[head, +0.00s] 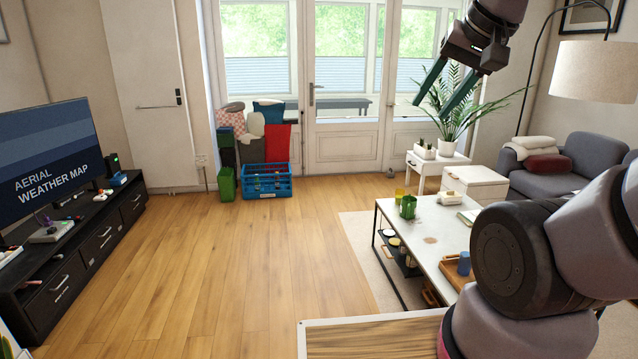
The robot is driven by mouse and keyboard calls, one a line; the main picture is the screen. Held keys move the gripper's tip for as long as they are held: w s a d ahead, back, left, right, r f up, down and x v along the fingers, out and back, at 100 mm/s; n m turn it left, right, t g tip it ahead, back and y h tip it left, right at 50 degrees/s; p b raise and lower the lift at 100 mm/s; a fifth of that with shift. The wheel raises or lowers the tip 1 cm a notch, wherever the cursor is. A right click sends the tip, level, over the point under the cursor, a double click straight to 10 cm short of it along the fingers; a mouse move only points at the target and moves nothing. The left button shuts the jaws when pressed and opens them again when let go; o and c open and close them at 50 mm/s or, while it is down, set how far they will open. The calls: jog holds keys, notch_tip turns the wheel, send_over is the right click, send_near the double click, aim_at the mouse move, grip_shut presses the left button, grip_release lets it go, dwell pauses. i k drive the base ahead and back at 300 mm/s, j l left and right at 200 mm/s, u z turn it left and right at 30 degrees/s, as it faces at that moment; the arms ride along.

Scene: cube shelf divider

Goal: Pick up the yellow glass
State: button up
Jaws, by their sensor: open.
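The yellow glass (400,194) is small and stands at the far left end of the white coffee table (436,222). A green cup (408,207) stands just in front of it and to its right. My gripper (436,96) is raised at the upper right of the head view, high in front of the glass door and the plant. Its two dark green fingers are spread apart, with nothing between them. It is well apart from the glass.
A blue cup (464,264) stands on a wooden tray on the table. A white side table (421,163) holds plants. A black TV stand (75,258) is at left. The wooden floor (245,260) in the middle is clear. A wooden surface (375,338) lies in the foreground.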

aim_at(400, 197)
jog(key=i, duration=2.15)
jog(key=i+j+z, duration=0.1)
jog(key=i+z, duration=0.25)
jog(key=i, duration=0.2)
jog(key=i+j+z, duration=0.3)
jog(key=i, duration=0.3)
jog(key=i+j+z, duration=0.35)
jog(key=i, duration=0.15)
